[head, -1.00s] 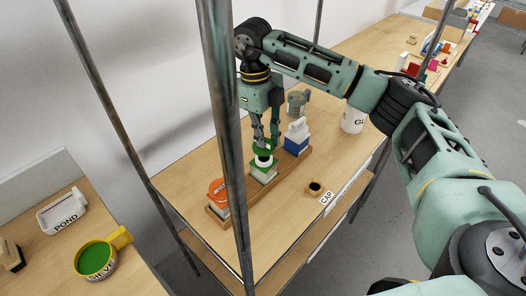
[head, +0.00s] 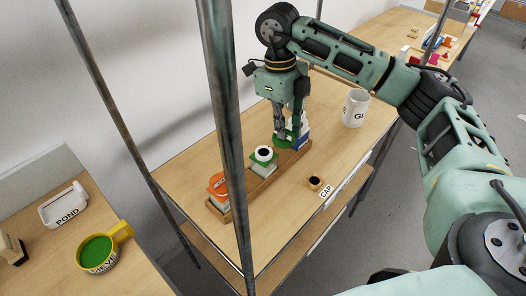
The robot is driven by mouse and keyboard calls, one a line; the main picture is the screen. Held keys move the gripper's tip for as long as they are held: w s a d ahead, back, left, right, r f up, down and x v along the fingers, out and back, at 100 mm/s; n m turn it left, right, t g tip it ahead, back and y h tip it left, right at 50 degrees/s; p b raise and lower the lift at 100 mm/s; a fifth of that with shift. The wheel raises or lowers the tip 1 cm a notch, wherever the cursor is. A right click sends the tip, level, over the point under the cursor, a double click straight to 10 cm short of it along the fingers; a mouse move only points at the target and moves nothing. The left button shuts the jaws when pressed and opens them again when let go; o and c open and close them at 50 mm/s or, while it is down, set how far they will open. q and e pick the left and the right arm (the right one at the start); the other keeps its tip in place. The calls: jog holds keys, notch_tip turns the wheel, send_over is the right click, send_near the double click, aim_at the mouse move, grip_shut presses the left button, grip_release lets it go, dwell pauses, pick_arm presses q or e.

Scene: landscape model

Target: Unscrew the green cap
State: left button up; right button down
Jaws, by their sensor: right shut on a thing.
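The green cap (head: 281,143) is held in the fingertips of my right gripper (head: 288,135), which is shut on it and points down. The cap is off its jar. The white and green jar (head: 263,163) stands in the wooden rack (head: 243,201) with its dark round mouth uncovered, just left of the gripper. The gripper partly hides a blue and white container (head: 303,137) at the rack's far end. My left gripper is not in view.
An orange-topped container (head: 219,187) stands at the rack's near end. A small wooden block (head: 315,183) with a dark top sits by a CAP label (head: 326,191). A white mug (head: 355,108) stands farther right. A metal post (head: 230,140) rises in front of the table.

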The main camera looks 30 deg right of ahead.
jog(key=s+d+f+b, duration=0.5)
jog(key=s+d, duration=0.1)
jog(key=d, duration=0.1)
jog(key=shift+s+d+f, duration=0.2)
jog(key=shift+s+f, duration=0.05)
jog(key=shift+f, duration=0.05)
jog(key=shift+m, duration=0.6)
jog(key=shift+f+b, duration=2.05)
jog(key=shift+f, duration=0.85)
jog(key=shift+f+b, duration=0.8)
jog(key=shift+f, duration=0.45)
jog(key=c, duration=1.7)
grip_release()
jog(key=shift+c, duration=0.2)
